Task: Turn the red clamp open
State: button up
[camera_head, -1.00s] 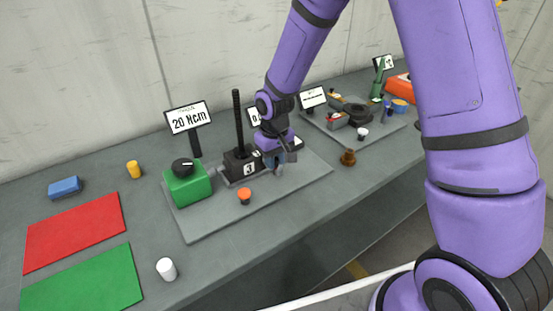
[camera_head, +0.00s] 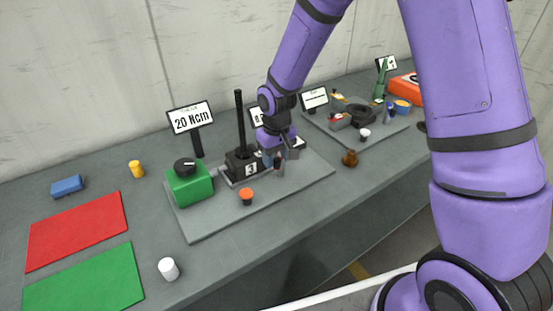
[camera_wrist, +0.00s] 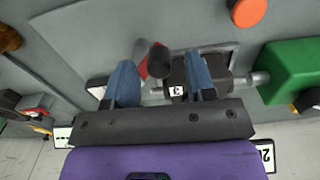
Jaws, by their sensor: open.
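My gripper (camera_wrist: 161,78) is open, its two blue fingers pointing down toward the table. Between the fingers in the wrist view is a small red part (camera_wrist: 143,69) with a dark cylindrical end (camera_wrist: 158,58); it looks like the red clamp, and both fingers seem apart from it. A black block with a number label (camera_wrist: 183,72) sits beside it, partly behind the right finger. In the head view my gripper (camera_head: 279,160) is over the grey plate, right of the black block (camera_head: 242,165); there the clamp is hidden by my gripper.
A green box with a black knob (camera_head: 190,187) and an orange button (camera_head: 246,195) share the grey plate (camera_head: 215,227). A tall black post (camera_head: 240,120) rises close left of my wrist.

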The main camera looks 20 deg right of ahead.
notch_tip(320, 180, up, 10)
dwell(0.4)
jog(key=shift+f, duration=0.1)
jog(key=s+d+r+m+t, duration=0.1)
jog(key=s+d+r, duration=0.35)
jog(key=r, duration=0.35)
jog(key=s+d+r+m+t, duration=0.1)
jog(key=s+d+r+t, duration=0.1)
jog(key=s+d+r, duration=0.35)
jog(key=s+d+r+t, duration=0.1)
jog(key=s+d+r, duration=0.1)
jog(key=s, duration=0.6)
jog(key=s+d+r+m+t, duration=0.1)
jog(key=s+d+r, duration=0.1)
jog(key=s+r, duration=0.3)
jog(key=s, duration=0.4)
jog(key=shift+d+r, duration=0.15)
jog(key=shift+d, duration=0.05)
